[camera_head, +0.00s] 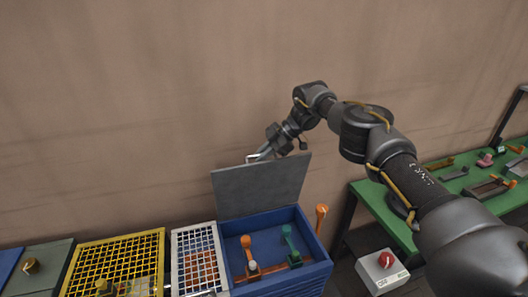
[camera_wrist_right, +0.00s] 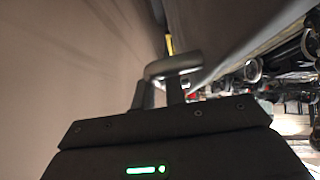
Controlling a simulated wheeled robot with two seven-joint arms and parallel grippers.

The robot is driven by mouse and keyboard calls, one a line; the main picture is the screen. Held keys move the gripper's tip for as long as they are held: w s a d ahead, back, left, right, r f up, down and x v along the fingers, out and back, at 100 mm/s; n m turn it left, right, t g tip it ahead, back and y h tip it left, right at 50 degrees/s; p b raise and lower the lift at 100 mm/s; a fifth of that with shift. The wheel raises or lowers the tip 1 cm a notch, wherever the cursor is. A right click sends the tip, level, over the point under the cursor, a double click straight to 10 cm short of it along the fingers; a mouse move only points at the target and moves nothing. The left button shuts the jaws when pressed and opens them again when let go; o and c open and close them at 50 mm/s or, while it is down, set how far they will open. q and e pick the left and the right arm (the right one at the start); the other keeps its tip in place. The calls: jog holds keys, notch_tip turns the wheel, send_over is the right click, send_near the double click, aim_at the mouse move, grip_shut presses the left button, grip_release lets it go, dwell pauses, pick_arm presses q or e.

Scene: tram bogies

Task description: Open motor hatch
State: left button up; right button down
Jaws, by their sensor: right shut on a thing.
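The motor hatch (camera_head: 262,187) is a grey flat lid standing raised, nearly upright, at the back of an open blue box (camera_head: 318,268). Its light handle (camera_head: 252,158) is at the lid's top edge. My right gripper (camera_head: 262,153) is shut on this handle, reaching it from behind and above the lid. In the right wrist view, the grey handle (camera_wrist_right: 174,66) shows just beyond the dark gripper body, and the fingers are partly hidden. My left gripper is not in view.
Inside the box are an orange lever (camera_head: 247,250) and a green lever (camera_head: 288,238). An orange handle (camera_head: 321,215) stands at its right side. White (camera_head: 181,265) and yellow (camera_head: 78,262) grilles lie left. A green table (camera_head: 385,203) and a red-knob box (camera_head: 370,276) are right.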

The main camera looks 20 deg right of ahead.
jog(key=shift+a+f, duration=0.15)
jog(key=shift+a, duration=0.05)
dwell(0.3)
jog(key=c, duration=1.7)
grip_release()
jog(key=shift+c, duration=0.2)
jog(key=shift+w, duration=0.2)
jog(key=shift+d, duration=0.3)
jog(key=b+v, duration=0.2)
jog(key=v, duration=0.8)
jog(key=shift+r, duration=0.3)
